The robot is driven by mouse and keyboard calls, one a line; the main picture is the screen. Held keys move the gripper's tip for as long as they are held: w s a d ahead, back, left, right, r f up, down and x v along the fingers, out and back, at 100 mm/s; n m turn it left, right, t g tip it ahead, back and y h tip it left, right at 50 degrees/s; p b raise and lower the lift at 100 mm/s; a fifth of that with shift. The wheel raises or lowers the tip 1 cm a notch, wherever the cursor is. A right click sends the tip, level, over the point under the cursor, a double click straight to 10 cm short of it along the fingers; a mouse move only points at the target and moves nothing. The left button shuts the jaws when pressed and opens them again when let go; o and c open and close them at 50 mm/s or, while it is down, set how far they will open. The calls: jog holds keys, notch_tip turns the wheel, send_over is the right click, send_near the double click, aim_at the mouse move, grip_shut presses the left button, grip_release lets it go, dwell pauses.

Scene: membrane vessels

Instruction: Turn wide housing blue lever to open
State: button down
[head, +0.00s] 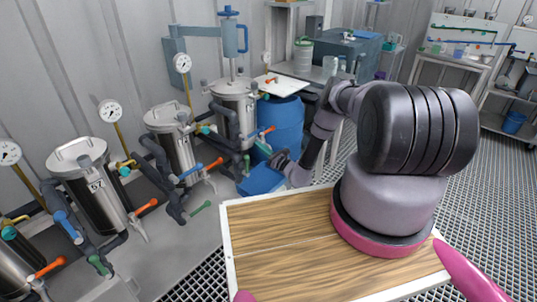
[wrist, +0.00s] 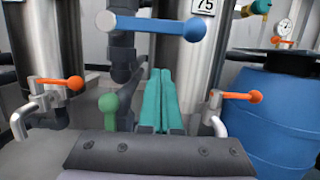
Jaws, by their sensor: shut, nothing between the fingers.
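In the wrist view a blue lever (wrist: 155,26) lies crosswise, level, with a rounded end on each side. It sits in front of a steel housing (wrist: 205,75) with a label reading 75. My gripper (wrist: 161,78) has teal fingers pressed together with nothing between them, pointing at the area just below the lever. The fingers appear apart from the lever; the depth gap is hard to judge. In the head view my gripper (head: 279,158) is low beside the rightmost steel vessel (head: 235,105), its fingers hard to make out.
A green lever (wrist: 109,108) is close left of my fingers. Orange levers stand to the left (wrist: 74,83) and right (wrist: 254,96). A blue barrel (wrist: 270,115) stands at the right. More vessels, pipes and gauges line the wall in the head view, including another vessel (head: 88,175).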

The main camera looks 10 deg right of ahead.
aim_at(258, 132)
jog(key=shift+s+d+r, duration=0.1)
jog(key=shift+d+r, duration=0.05)
jog(key=shift+r, duration=1.6)
jog(key=shift+d+r+n+y, duration=0.15)
jog(key=shift+r+n+y, duration=0.25)
jog(key=shift+n, duration=0.6)
jog(key=shift+w+d+r+n+g+y, duration=0.15)
jog(key=shift+r+n+g, duration=0.2)
jog(key=shift+n, duration=0.35)
jog(key=shift+w+r+n+g+y, duration=0.15)
jog(key=shift+r+n+g, duration=0.1)
jog(key=shift+r+n, duration=0.35)
jog(key=n, duration=0.2)
jog(key=r+n+g, duration=0.1)
jog(key=n, duration=0.1)
jog(key=r+n, duration=0.1)
jog(key=shift+s+a+r+n+y, duration=0.2)
jog(key=shift+r+n+y, duration=0.1)
jog(key=shift+n, duration=0.1)
jog(key=shift+s+a+r+n+g, duration=0.4)
jog(key=shift+a+r+n+g, duration=0.25)
jog(key=shift+n, duration=0.9)
jog(key=shift+s+a+r+n+g, duration=0.45)
jog(key=shift+r+n, duration=0.3)
jog(key=shift+n, duration=0.75)
jog(key=shift+s+a+r+n+g, duration=0.4)
jog(key=shift+a+r+n, duration=0.25)
jog(key=shift+n, duration=0.9)
jog(key=shift+d, duration=0.1)
